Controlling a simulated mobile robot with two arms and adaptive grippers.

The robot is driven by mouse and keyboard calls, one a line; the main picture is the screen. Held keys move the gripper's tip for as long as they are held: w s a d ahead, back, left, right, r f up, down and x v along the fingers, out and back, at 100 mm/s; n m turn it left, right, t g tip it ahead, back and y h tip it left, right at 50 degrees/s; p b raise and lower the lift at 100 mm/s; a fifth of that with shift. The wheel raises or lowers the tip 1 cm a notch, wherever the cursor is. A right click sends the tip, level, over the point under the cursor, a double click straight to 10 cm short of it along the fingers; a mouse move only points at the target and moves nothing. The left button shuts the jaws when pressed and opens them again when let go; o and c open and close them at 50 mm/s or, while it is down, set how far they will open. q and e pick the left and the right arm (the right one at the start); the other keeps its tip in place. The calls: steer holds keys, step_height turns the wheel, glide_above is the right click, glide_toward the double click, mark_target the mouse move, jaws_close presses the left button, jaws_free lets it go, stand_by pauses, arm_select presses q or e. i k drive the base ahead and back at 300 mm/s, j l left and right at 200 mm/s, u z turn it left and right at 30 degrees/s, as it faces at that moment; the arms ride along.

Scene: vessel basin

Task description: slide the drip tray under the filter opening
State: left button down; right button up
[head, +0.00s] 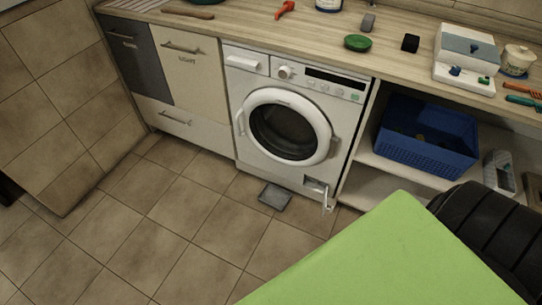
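A small flat grey drip tray (275,196) lies on the tiled floor just in front of the washing machine (285,120). The filter opening (316,186) is at the lower right of the machine's front, and its small white flap (327,201) stands open, hanging outward. The tray is to the left of the opening, apart from it. Neither of my grippers is in view.
A green surface (385,260) fills the lower right, close to me, beside a black ribbed object (485,230). A blue basket (427,135) sits on the shelf right of the machine. Floor left of the tray is clear.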

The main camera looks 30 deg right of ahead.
mark_target(277, 198)
steer(key=i+z, duration=0.4)
steer(key=i+j+z, duration=0.2)
steer(key=z, duration=0.15)
steer(key=i+j+z, duration=0.4)
steer(key=k+l, duration=0.05)
steer(key=l, duration=0.05)
